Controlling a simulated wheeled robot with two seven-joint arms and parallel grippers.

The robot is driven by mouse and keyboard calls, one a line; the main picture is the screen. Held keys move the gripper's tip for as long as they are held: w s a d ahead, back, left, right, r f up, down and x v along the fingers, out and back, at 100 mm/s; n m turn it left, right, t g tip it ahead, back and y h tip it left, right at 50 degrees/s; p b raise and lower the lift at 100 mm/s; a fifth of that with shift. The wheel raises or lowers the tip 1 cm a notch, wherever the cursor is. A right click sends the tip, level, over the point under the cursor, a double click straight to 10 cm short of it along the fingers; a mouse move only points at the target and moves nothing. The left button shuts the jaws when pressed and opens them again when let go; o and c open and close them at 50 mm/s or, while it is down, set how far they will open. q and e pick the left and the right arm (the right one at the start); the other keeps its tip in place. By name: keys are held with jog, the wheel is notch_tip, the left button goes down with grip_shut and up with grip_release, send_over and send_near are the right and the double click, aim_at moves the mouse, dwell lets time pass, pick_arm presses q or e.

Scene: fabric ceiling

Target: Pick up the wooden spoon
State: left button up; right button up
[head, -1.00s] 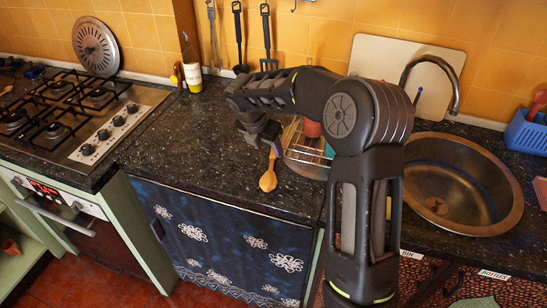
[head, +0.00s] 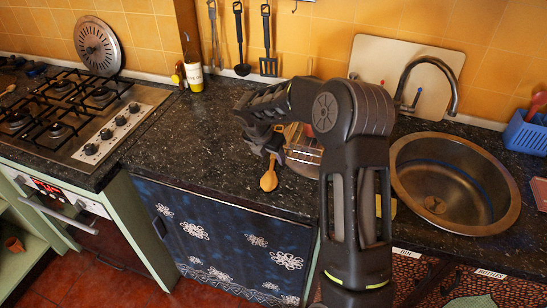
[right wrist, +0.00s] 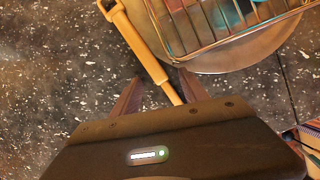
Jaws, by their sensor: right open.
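The wooden spoon (head: 269,181) lies on the dark speckled counter, its bowl toward the counter's front edge. In the head view my right gripper (head: 273,150) is at its handle and hides part of it. In the right wrist view the spoon's handle (right wrist: 143,48) runs slantwise between the two fingers of the open right gripper (right wrist: 158,88). The lower end of the spoon is hidden behind the gripper body. I cannot tell whether either finger touches the handle. My left gripper is not in view.
A wire dish rack (head: 303,158) stands right beside the spoon, and it also shows in the right wrist view (right wrist: 222,42). The sink (head: 455,184) is to the right, the gas hob (head: 75,118) to the left. The counter (head: 195,140) left of the spoon is clear.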

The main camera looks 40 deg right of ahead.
jog(key=shift+c, duration=0.3)
grip_shut()
dwell(0.5)
